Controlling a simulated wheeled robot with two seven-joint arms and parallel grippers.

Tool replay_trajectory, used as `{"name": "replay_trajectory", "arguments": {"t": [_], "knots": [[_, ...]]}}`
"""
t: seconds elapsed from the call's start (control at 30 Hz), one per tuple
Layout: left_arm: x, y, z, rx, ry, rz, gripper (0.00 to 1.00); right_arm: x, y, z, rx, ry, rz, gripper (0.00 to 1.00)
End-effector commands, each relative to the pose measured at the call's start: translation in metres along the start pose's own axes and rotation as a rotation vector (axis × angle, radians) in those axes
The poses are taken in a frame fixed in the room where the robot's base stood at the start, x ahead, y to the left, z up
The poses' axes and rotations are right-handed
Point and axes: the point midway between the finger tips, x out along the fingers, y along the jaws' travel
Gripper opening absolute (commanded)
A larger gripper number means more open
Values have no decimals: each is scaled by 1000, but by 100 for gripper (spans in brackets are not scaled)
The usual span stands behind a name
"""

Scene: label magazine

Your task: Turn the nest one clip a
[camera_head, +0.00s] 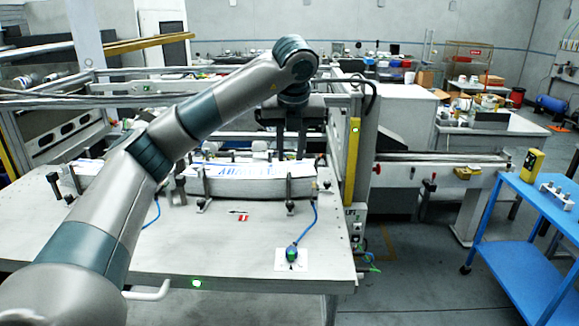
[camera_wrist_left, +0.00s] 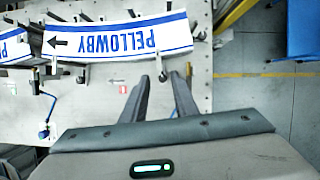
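The nest (camera_head: 245,187) is a curved grey holder on the table, bearing a white label strip (camera_wrist_left: 119,39) with blue edges, the blue word PELLOWBY and a black arrow. Another printed label strip (camera_wrist_left: 13,46) lies left of it. Several dark clips stand along the near edge, among them one at the left (camera_head: 204,190) and one at the right (camera_head: 290,190). My left gripper (camera_head: 291,152) points down over the right part of the nest. In the wrist view its fingers (camera_wrist_left: 164,76) are apart, with a clip showing just beyond the gap; contact cannot be told. My right gripper is out of view.
A blue-topped device (camera_head: 291,252) with a cable sits on a white pad near the table's front right. The grey table (camera_head: 190,250) is mostly bare in front. A yellow upright (camera_head: 351,160) stands right of the nest. A blue cart (camera_head: 530,215) stands farther right.

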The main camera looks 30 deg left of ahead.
Motion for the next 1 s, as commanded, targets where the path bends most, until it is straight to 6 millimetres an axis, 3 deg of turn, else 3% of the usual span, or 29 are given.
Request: {"name": "replay_trajectory", "arguments": {"t": [0.4,0.6,0.87,0.9,1.0], "knots": [[54,1,1,-1,2,3,27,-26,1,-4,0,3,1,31],[65,1,0,-1,0,2,27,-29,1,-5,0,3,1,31],[67,0,0,-1,0,1,27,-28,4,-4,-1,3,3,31],[67,0,0,-1,0,1,24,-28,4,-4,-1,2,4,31],[66,0,0,-1,0,1,0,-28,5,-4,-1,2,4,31]]}}
